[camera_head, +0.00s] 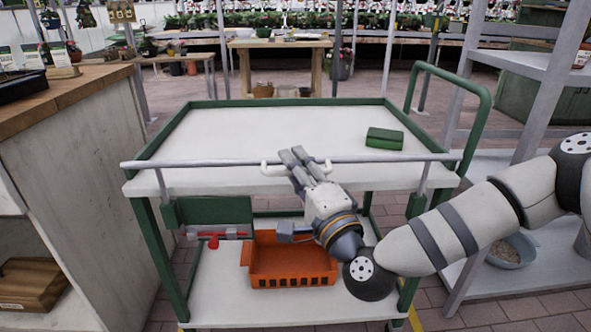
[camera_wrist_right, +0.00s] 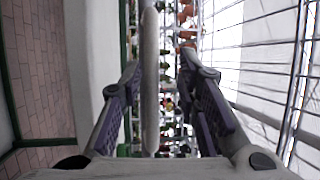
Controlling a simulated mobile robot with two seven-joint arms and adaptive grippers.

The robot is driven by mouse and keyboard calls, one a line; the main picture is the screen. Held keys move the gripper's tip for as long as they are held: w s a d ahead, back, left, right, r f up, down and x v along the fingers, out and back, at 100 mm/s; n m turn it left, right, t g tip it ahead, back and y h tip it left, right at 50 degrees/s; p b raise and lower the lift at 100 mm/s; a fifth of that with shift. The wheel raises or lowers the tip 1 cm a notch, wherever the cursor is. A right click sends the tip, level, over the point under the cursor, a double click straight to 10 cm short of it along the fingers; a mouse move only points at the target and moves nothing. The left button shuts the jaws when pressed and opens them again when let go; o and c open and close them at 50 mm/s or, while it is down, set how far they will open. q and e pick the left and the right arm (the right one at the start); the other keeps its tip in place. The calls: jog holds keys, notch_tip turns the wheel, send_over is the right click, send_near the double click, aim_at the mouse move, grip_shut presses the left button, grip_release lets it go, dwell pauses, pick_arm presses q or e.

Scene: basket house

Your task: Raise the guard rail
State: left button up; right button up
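The guard rail (camera_head: 220,162) is a thin grey bar running across the front of a green-framed cart. Grey end posts hold it, and it appears just above the front edge of the white top (camera_head: 230,130). My right gripper (camera_head: 303,168) reaches the rail's middle from the front. In the right wrist view the rail (camera_wrist_right: 150,80) passes between the two spread fingers (camera_wrist_right: 158,90), with gaps visible on both sides. Contact with the rail cannot be seen. My left gripper is not in view.
A green box (camera_head: 384,138) lies on the cart top. An orange crate (camera_head: 290,262) and a red-handled tool (camera_head: 212,238) are lower on the cart. A wooden-topped counter (camera_head: 75,90) stands left, and grey shelving (camera_head: 530,70) stands right.

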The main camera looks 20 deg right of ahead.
jog(key=shift+s+f, duration=0.1)
jog(key=v, duration=1.2)
